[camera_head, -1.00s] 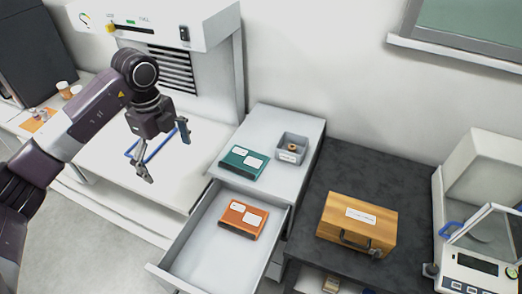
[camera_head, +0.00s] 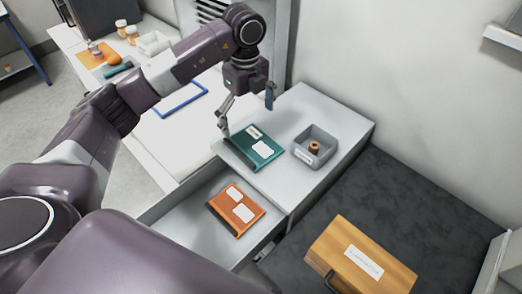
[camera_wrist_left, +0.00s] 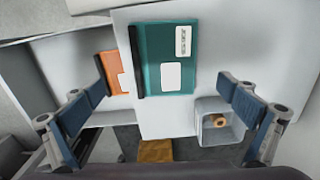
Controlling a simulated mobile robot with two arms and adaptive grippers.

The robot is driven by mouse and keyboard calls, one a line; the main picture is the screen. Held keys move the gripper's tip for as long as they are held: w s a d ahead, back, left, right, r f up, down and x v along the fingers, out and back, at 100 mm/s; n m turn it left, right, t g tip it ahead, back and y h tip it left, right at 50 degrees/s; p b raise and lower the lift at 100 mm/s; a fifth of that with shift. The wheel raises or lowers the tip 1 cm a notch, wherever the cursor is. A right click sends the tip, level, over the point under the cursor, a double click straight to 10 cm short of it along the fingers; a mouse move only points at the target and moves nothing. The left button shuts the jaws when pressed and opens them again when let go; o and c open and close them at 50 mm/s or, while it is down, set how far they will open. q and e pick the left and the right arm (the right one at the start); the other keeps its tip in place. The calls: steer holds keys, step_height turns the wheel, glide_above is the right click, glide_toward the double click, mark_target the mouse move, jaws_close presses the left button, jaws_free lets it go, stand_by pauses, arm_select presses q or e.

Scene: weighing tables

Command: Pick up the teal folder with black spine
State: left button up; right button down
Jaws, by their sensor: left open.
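The teal folder with black spine (camera_head: 258,147) lies flat on the white cabinet top, with two white labels on its cover. It also shows in the left wrist view (camera_wrist_left: 170,60), its black spine on the left side. My left gripper (camera_head: 247,120) is open and empty above the folder, its fingers spread and pointing down. In the left wrist view the fingers of my left gripper (camera_wrist_left: 165,115) stand wide apart, with the folder beyond them and between them. The right gripper is not in view.
An orange folder (camera_head: 228,202) lies in the open drawer (camera_head: 185,224). A grey bin (camera_head: 326,139) with a brown roll stands beside the teal folder. A wooden box (camera_head: 352,262) sits on the dark table (camera_head: 430,215). A blue frame (camera_head: 182,103) lies behind on the white surface.

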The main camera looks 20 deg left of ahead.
mark_target(253, 145)
arm_select(q)
steer(key=shift+w+f, duration=0.15)
steer(key=shift+f, duration=0.4)
steer(key=shift+w+d+f, duration=0.1)
steer(key=shift+d+f, duration=0.1)
steer(key=shift+w+d+f+p, duration=0.1)
steer(key=shift+f+p, duration=0.2)
steer(key=shift+f, duration=0.9)
step_height(253, 145, down, 4)
steer(key=p, duration=0.3)
steer(key=shift+d+f, duration=0.15)
steer(key=shift+f, duration=0.35)
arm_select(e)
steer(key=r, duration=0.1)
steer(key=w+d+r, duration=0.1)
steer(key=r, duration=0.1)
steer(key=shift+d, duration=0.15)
arm_select(q)
steer(key=shift+c, duration=0.6)
